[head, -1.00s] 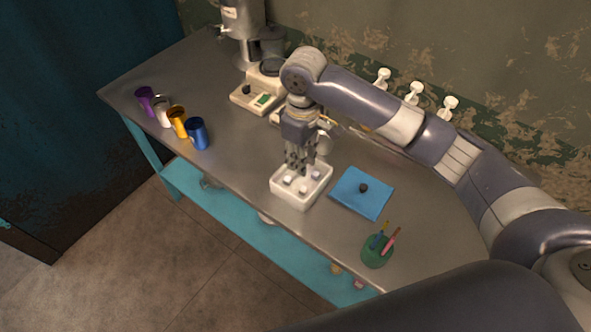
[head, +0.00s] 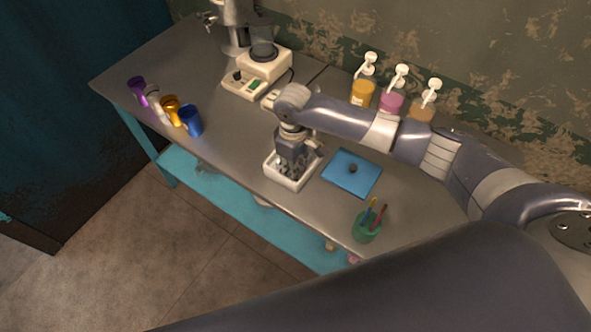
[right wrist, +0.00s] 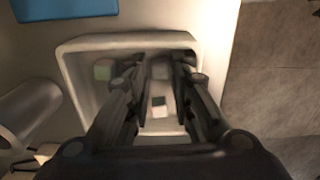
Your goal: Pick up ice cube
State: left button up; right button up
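A white tray (head: 291,185) stands near the front edge of the metal table. In the right wrist view the tray (right wrist: 75,80) holds pale ice cubes. One ice cube (right wrist: 159,106) lies between my right gripper's fingers, and another cube (right wrist: 160,71) lies farther along near the fingertips. A third, greenish cube (right wrist: 103,70) lies left of the fingers. My right gripper (right wrist: 162,65) points down into the tray with its fingers apart; it also shows in the head view (head: 284,171). No cube is visibly clamped. In the head view the gripper hides most of the cubes. My left gripper is not seen.
A blue mat (head: 340,180) with a dark round item lies right of the tray. A green pen cup (head: 362,232) is at the front right. Colored metal cups (head: 190,121) stand left. Pump bottles (head: 391,97) and a white scale-like device (head: 258,70) stand behind.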

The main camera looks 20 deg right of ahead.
jog(key=c, duration=0.3)
jog(key=shift+r, duration=0.1)
jog(key=shift+r+b, duration=0.45)
jog(key=shift+r, duration=0.2)
jog(key=shift+s+a+r+b, duration=0.2)
jog(key=shift+a+r+b, duration=0.1)
jog(key=shift+r, duration=0.2)
jog(key=shift+s+a+r+b, duration=0.15)
jog(key=shift+r+b, duration=0.1)
jog(key=shift+r, duration=0.2)
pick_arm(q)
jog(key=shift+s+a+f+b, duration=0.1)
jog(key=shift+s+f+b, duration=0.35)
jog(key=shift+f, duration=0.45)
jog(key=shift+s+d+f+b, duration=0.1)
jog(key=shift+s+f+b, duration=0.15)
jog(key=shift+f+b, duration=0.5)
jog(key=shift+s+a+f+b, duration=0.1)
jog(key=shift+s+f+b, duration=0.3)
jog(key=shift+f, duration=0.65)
pick_arm(e)
jog(key=shift+s+a+r, duration=0.3)
jog(key=shift+s+a, duration=1.35)
jog(key=shift+a, duration=0.2)
jog(key=shift+s+a+r, duration=0.25)
jog(key=shift+s+a, duration=1.4)
jog(key=shift+a, duration=0.25)
jog(key=shift+s+a+r, duration=0.3)
jog(key=shift+s+a, duration=1.35)
jog(key=shift+a, duration=0.2)
